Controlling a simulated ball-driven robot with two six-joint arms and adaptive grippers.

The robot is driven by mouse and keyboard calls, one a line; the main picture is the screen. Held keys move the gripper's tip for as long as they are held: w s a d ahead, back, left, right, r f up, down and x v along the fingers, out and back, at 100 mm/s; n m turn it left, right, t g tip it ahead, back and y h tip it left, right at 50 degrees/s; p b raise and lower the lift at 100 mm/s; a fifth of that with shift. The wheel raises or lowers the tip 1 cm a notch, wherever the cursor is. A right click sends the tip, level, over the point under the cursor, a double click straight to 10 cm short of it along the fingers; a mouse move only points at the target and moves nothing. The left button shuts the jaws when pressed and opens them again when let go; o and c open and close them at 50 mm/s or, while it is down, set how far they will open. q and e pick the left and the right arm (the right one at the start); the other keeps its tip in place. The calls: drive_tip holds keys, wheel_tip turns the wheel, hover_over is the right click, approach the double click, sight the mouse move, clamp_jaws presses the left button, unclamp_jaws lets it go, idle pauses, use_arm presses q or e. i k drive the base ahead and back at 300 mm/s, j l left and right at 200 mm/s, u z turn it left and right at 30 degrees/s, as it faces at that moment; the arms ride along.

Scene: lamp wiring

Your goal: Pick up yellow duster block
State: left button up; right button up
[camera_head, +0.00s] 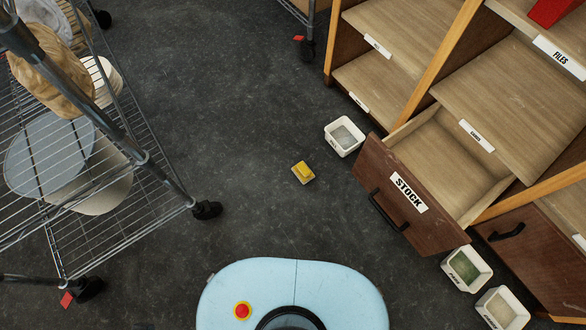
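A small yellow duster block (302,172) lies on the dark floor near the middle of the view. It has a raised yellow top on a paler, wider base. It sits left of the open drawer labelled STOCK and just below-left of a white bin. Neither of my grippers shows in the head view. Nothing touches or covers the block.
The open STOCK drawer (410,195) juts out from a wooden shelf unit at right. White bins (345,136) (466,268) (502,309) stand on the floor near it. A wheeled wire rack (125,205) stands at left. The floor (235,110) between is clear.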

sight(302, 170)
drive_tip(key=k+j, duration=0.95)
drive_tip(key=j, duration=0.2)
